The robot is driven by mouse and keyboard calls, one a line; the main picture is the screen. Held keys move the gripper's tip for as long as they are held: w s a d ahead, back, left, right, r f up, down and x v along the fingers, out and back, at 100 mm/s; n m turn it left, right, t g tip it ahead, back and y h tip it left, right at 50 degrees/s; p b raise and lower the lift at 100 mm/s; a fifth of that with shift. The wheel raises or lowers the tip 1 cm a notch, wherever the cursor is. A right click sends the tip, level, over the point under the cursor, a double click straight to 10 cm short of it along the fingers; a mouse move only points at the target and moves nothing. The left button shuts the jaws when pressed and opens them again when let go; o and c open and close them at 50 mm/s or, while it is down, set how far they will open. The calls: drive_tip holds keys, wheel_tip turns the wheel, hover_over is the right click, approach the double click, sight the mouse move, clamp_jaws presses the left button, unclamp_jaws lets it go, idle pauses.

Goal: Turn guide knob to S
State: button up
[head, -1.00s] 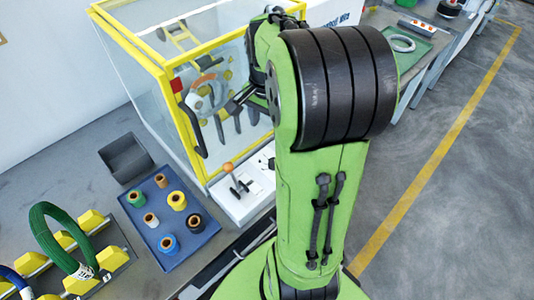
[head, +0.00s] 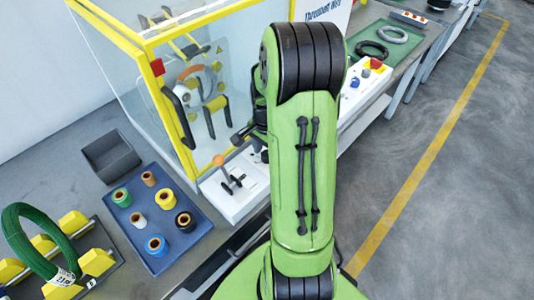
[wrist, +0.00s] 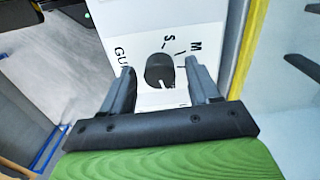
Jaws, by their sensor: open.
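The guide knob (wrist: 158,68) is a dark round knob on a white panel (wrist: 130,20) in the wrist view. The letters S and M and short tick marks are printed beyond it, and part of the word GUIDE is at its left. A small white line shows on the knob's lower right side; I cannot tell which setting it marks. My gripper (wrist: 159,72) is open, with one finger on each side of the knob and visible gaps between. In the head view my gripper (head: 243,133) is partly hidden by my arm, and the knob is not visible.
A lever with an orange ball (head: 219,160) stands on the white panel (head: 243,200). The yellow-framed clear enclosure (head: 115,28) is behind it. A blue tray (head: 133,232) with several spools lies at left. A red button box (head: 363,83) is at right.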

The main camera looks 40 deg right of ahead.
drive_tip(key=shift+c, duration=0.4)
drive_tip(key=c, duration=1)
drive_tip(key=shift+o, duration=0.2)
